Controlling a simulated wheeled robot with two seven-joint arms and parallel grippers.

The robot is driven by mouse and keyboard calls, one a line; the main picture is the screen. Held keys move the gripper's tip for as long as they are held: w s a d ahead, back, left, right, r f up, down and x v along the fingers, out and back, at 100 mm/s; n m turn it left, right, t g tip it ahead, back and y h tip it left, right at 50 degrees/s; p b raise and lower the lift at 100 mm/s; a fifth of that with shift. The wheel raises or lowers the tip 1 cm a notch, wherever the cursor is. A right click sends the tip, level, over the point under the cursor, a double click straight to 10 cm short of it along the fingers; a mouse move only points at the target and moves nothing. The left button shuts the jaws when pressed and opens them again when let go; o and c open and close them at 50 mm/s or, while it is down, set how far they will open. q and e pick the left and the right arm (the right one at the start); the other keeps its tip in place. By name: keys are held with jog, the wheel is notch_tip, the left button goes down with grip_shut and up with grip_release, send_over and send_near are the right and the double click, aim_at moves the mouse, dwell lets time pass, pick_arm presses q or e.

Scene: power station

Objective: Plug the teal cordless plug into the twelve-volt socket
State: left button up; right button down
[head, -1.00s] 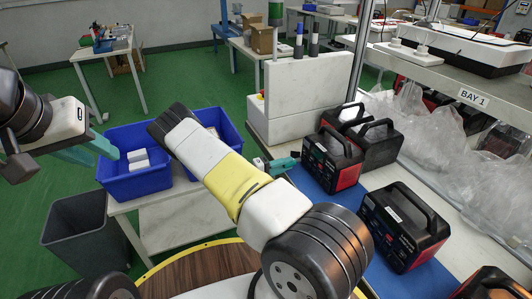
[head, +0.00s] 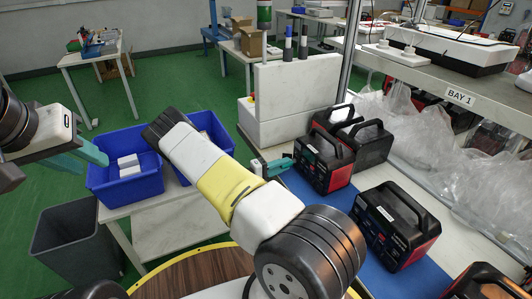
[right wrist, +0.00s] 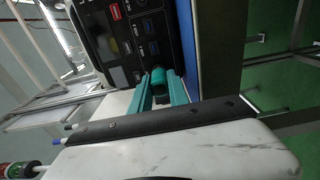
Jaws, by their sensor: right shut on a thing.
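My right gripper (right wrist: 160,92) is shut on the teal plug (right wrist: 158,77), whose round end shows between the teal fingers in the right wrist view. The plug is right at the lower edge of the dark front panel of a power station (right wrist: 125,38); I cannot tell whether it touches or is in a socket. The twelve-volt socket is not distinguishable. In the head view the right gripper (head: 276,166) is beside the red-and-black power station (head: 322,165), the plug too small to make out. My left gripper (head: 88,152) is in front of the blue bin; its opening is unclear.
Another power station (head: 392,225) stands nearer on the blue mat (head: 345,195), and one stands behind (head: 368,145). Blue bins (head: 125,188) with white boxes are at left. A shelf marked BAY 1 (head: 460,97) and plastic wrap (head: 425,130) border the right.

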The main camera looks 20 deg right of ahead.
jog(key=shift+d, duration=0.1)
dwell(0.6)
jog(key=shift+d, duration=0.45)
jog(key=shift+d, duration=0.25)
dwell(0.4)
jog(key=c, duration=1.2)
grip_release()
jog(key=shift+o, duration=0.2)
jog(key=a, duration=0.8)
jog(key=shift+s, duration=0.35)
jog(key=shift+d, duration=0.1)
